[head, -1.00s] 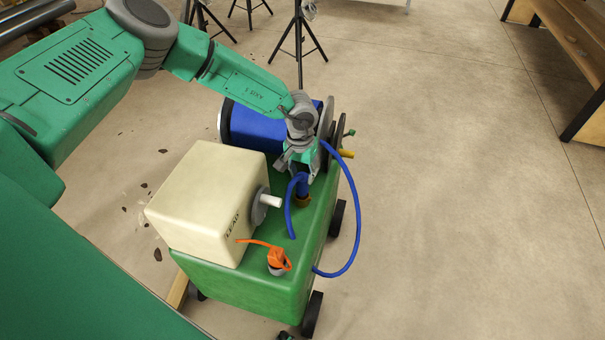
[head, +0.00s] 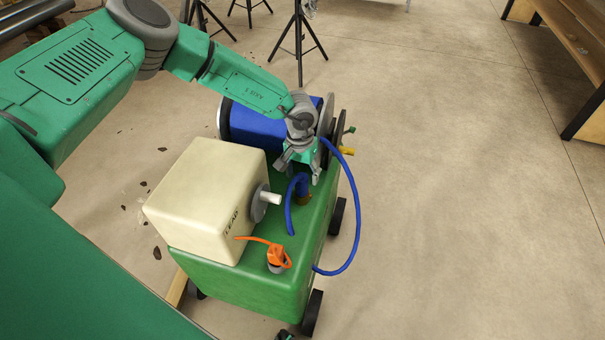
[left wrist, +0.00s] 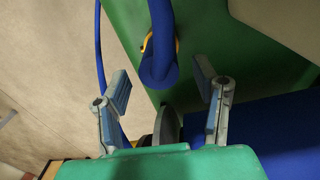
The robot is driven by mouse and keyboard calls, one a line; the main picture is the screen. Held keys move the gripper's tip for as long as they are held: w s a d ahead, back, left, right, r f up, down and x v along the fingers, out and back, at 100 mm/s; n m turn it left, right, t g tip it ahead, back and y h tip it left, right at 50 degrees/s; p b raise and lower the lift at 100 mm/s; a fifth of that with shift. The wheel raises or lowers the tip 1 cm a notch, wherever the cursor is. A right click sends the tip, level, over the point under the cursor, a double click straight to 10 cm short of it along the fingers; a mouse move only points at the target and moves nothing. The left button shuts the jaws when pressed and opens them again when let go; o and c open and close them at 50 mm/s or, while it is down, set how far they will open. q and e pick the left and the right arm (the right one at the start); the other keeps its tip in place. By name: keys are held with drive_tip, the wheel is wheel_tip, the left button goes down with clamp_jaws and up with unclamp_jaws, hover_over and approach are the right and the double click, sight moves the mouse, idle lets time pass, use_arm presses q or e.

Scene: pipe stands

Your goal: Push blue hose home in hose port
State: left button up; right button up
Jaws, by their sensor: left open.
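The blue hose (head: 302,184) has a thick end standing upright at the brass hose port (head: 305,200) on the green cart top. The rest of it bends over toward the white box. In the left wrist view the hose (left wrist: 161,35) comes down in front of the brass ring (left wrist: 147,44). How deep it sits in the port I cannot tell. My left gripper (head: 299,172) is open just above the hose end. My right gripper is not in view.
A cream box marked LEAD (head: 205,200) with a white spout stands on the green cart (head: 235,283). An orange tethered cap (head: 278,257) is at the front. A blue hose reel (head: 255,125) is behind the gripper. A blue hose loop (head: 352,235) hangs off the right side.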

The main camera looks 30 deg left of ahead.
use_arm(q)
drive_tip(key=shift+a+r+p, duration=0.1)
drive_tip(key=shift+r+p, duration=1.6)
drive_tip(key=shift+r, duration=0.85)
drive_tip(key=shift+f, duration=0.1)
wheel_tip(320, 180, up, 12)
drive_tip(key=shift+a, duration=0.25)
drive_tip(key=shift+f, duration=0.1)
